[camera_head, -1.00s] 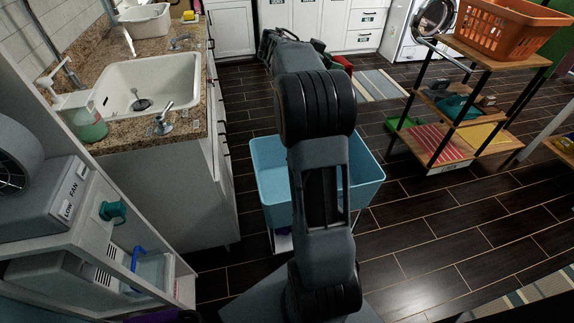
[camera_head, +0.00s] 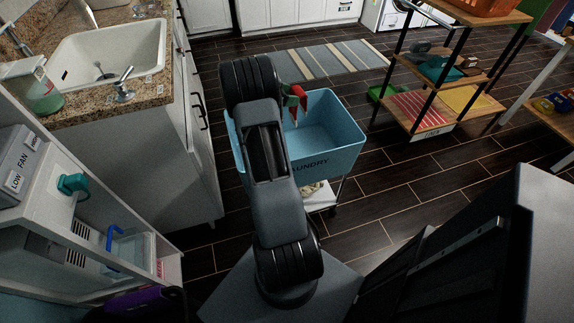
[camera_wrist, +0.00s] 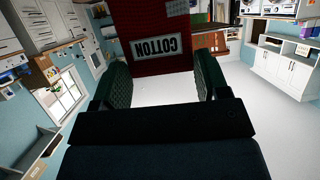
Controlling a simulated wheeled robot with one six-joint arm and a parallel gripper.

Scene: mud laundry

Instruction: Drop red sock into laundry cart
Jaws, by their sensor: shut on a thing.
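The laundry cart (camera_head: 330,155) is a light blue open bin marked LAUNDRY on a wheeled white frame, standing in front of me. My arm hides its left part. The red sock (camera_head: 302,97) shows just right of my arm, over the back part of the cart's opening in the picture. In the wrist view, the red sock (camera_wrist: 150,22) with a COTTON label lies between the dark green fingers of my gripper (camera_wrist: 161,78). My gripper is shut on it. In the head view my arm hides most of the gripper. The exact height above the rim cannot be told.
A counter with a white sink (camera_head: 110,55) stands left. A shelf with an orange basket (camera_head: 485,6) and a green tray (camera_head: 382,92) are to the right of the cart. A striped rug (camera_head: 325,60) lies behind it. Dark floor is free right of the cart.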

